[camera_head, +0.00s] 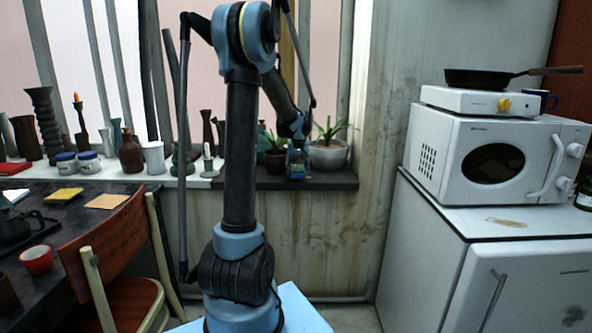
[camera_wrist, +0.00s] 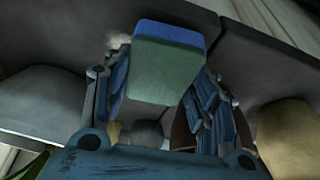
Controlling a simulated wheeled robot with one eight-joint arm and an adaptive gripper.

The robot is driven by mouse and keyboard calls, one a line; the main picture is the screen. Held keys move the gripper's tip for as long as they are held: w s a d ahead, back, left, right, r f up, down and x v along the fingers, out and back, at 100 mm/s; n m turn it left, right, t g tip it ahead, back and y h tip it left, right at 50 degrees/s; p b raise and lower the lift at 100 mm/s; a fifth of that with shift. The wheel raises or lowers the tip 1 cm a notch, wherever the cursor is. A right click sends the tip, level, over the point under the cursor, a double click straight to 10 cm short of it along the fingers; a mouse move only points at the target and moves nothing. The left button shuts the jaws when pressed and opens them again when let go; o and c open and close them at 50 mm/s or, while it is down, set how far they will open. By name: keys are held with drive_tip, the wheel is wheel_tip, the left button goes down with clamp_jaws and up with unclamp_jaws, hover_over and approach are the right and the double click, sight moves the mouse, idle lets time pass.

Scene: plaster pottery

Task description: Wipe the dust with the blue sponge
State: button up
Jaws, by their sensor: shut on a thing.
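My gripper (camera_wrist: 158,76) is shut on the blue sponge (camera_wrist: 170,36), which has a blue edge and a greenish broad face, between its two fingers in the wrist view. A pale, dusty-looking smudge (camera_wrist: 119,41) lies on the dark surface just left of the sponge. Whether the sponge touches the surface cannot be told.
Several vases and jars line the sill further left. A chair (camera_head: 110,240) and dark table stand at left. A microwave (camera_head: 487,155) stands on a white cabinet at right.

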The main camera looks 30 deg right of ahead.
drive_tip(key=shift+f, duration=0.9)
idle(0.3)
drive_tip(key=shift+s+d, duration=0.7)
drive_tip(key=shift+d, duration=0.35)
drive_tip(key=shift+s+d, duration=0.65)
drive_tip(key=shift+d, duration=0.4)
drive_tip(key=shift+s+d, duration=0.7)
drive_tip(key=shift+d, duration=0.35)
drive_tip(key=shift+w+a, duration=0.1)
drive_tip(key=shift+w+a, duration=0.5)
drive_tip(key=shift+a, duration=0.25)
drive_tip(key=shift+w+a, duration=0.45)
drive_tip(key=shift+a, duration=0.3)
drive_tip(key=shift+w+a+f, duration=0.1)
drive_tip(key=shift+w+a, duration=0.4)
drive_tip(key=shift+a, duration=0.3)
drive_tip(key=shift+w+a, duration=0.5)
drive_tip(key=shift+a, duration=0.3)
